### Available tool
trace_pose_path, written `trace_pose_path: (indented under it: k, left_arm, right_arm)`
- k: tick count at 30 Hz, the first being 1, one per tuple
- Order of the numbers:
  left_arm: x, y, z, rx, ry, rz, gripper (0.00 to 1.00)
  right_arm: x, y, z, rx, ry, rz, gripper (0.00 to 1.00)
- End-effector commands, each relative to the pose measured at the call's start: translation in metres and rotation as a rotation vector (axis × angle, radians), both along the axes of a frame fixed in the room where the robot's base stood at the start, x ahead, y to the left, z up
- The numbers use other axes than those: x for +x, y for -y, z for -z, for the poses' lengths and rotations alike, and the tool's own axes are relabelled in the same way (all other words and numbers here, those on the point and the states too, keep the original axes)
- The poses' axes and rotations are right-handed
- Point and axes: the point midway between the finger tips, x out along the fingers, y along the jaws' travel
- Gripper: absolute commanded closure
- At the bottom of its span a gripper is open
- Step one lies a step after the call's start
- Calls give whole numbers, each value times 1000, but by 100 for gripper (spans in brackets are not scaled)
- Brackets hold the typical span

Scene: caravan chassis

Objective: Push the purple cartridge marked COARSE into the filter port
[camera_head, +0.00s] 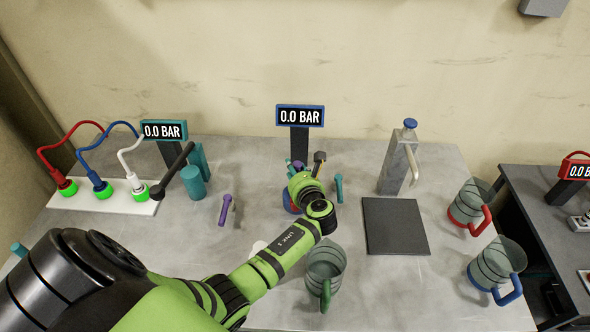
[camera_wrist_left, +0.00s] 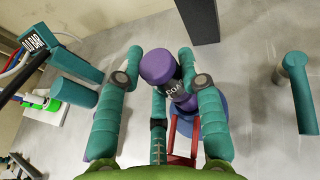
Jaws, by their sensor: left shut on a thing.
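The purple cartridge (camera_wrist_left: 160,70), with a partly readable label starting "COA", is between the two teal fingers of my left gripper (camera_wrist_left: 163,66) in the left wrist view. The gripper is shut on it. A round blue-purple body (camera_wrist_left: 211,112), which looks like the filter port, with a red handle-like part (camera_wrist_left: 181,138), lies below and beside the cartridge. Whether the cartridge's lower end is inside the port is hidden. In the head view my left gripper (camera_head: 303,178) is in front of the middle gauge and covers most of the port (camera_head: 290,203). My right gripper is not in view.
A gauge reading 0.0 BAR (camera_head: 300,116) stands behind the port. A purple piece (camera_head: 226,208) lies left and a teal piece (camera_head: 339,187) stands right. A dark plate (camera_head: 395,226), a dispenser (camera_head: 397,163) and glass jugs (camera_head: 325,270) occupy the right side.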

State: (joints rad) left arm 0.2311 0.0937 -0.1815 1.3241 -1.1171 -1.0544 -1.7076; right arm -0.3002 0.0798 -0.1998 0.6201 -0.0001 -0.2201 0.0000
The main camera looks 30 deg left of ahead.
Motion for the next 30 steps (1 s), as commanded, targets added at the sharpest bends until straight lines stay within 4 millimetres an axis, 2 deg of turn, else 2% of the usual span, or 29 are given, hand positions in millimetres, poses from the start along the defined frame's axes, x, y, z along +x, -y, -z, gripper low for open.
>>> trace_pose_path:
  k: [19,20,21,22,30]
  left_arm:
    - [0,0,17,1,1,0,96]
    - [0,0,17,1,1,0,58]
    - [0,0,17,0,0,0,42]
    - [0,0,17,-1,-1,0,35]
    - [-3,1,22,-6,-9,-1,35]
  right_arm:
    - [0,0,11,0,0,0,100]
    - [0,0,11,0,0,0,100]
    - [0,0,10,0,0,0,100]
    - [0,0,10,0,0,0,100]
    - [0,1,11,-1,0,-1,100]
